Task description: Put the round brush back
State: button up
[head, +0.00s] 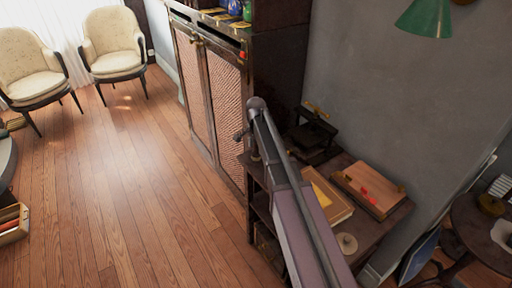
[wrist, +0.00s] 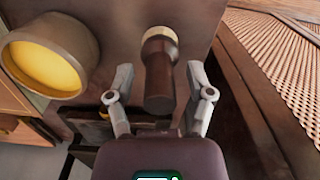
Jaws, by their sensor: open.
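The round brush (wrist: 159,75), dark brown with a cream band at its far end, shows in the wrist view over a brown tabletop (wrist: 105,28). My gripper (wrist: 160,88) is open, with one finger on each side of the brush and a visible gap on both sides. In the head view my gripper (head: 242,134) is small and dark near the back left corner of the low wooden side table (head: 382,228). I cannot clearly make out the brush there. My arm hides part of the table.
A round dish with a yellow inside (wrist: 45,65) stands left of the brush. A cabinet with woven panels (head: 224,112) stands close by. The side table also holds a wooden box (head: 370,188), a tray with yellow contents (head: 327,196) and a cream disc (head: 347,243). The floor at left is open.

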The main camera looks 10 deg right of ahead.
jog(key=shift+r, duration=0.2)
notch_tip(320, 180, up, 12)
jog(key=p, duration=1.2)
dwell(0.7)
jog(key=s+n, duration=1.1)
jog(key=s, duration=1.4)
jog(key=shift+s+n, duration=0.15)
jog(key=shift+n, duration=0.15)
